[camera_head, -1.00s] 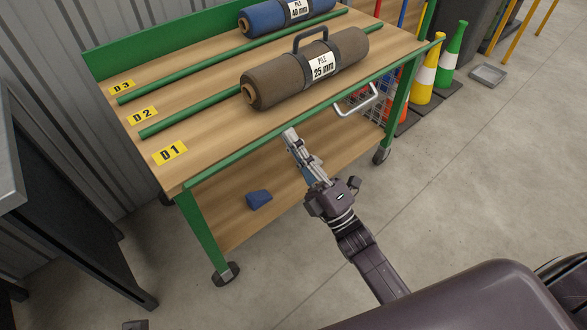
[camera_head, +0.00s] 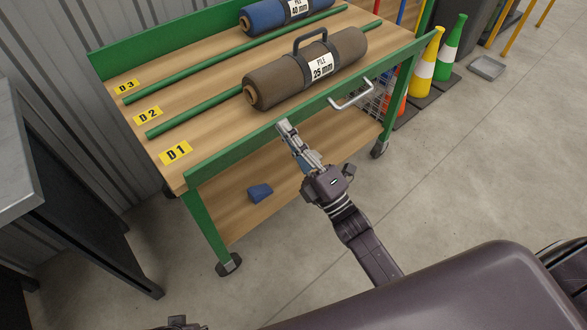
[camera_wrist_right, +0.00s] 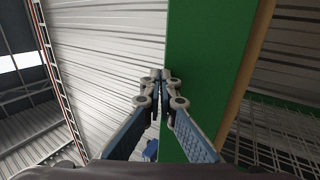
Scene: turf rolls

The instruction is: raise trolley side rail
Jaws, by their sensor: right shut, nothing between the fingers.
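The trolley (camera_head: 160,105) has a green side rail (camera_head: 240,148) along its near long edge, standing as a broad band at the tabletop edge. A pale bar handle (camera_head: 351,97) is on its outer face, right of my right gripper. My right gripper (camera_head: 284,126) is shut and empty, its tips close to the rail's outer face; contact is unclear. In the right wrist view the shut fingertips (camera_wrist_right: 160,76) overlap the tall green rail (camera_wrist_right: 205,60). What seems to be my left gripper (camera_head: 182,322) barely shows at the bottom edge; its fingers are not clear.
A brown roll (camera_head: 300,75) marked 25 mm and a blue roll (camera_head: 262,17) lie on the tabletop, among green divider bars. A blue wedge (camera_head: 260,192) lies on the lower shelf. A dark bench (camera_head: 60,190) stands left. Cones (camera_head: 424,75) stand right.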

